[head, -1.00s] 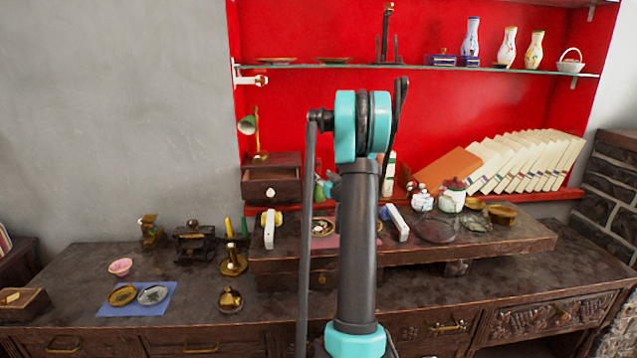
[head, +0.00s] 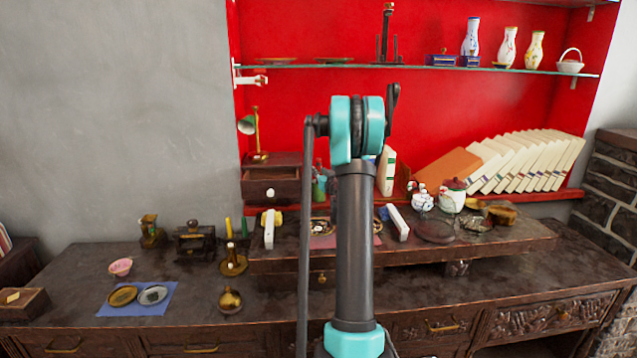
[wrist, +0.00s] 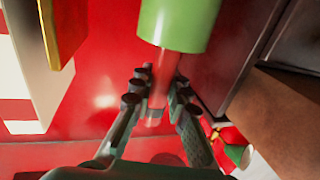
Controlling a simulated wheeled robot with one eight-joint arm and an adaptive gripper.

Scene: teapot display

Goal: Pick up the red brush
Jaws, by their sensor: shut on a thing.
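The red brush (wrist: 160,82) shows in the wrist view as a translucent red shaft, running out of a green cylindrical holder (wrist: 180,22). My gripper (wrist: 155,90) is shut on the red shaft, with a dark fingertip pressed to each side. How deep the brush sits in the holder is hidden. In the head view, the green holder (head: 320,188) stands just right of the small drawer box, with a bit of red above it. My arm hides the gripper in the head view.
Books (head: 386,172) stand to the right. A glass shelf (head: 420,67) runs above. White jars (head: 452,198) stand farther right.

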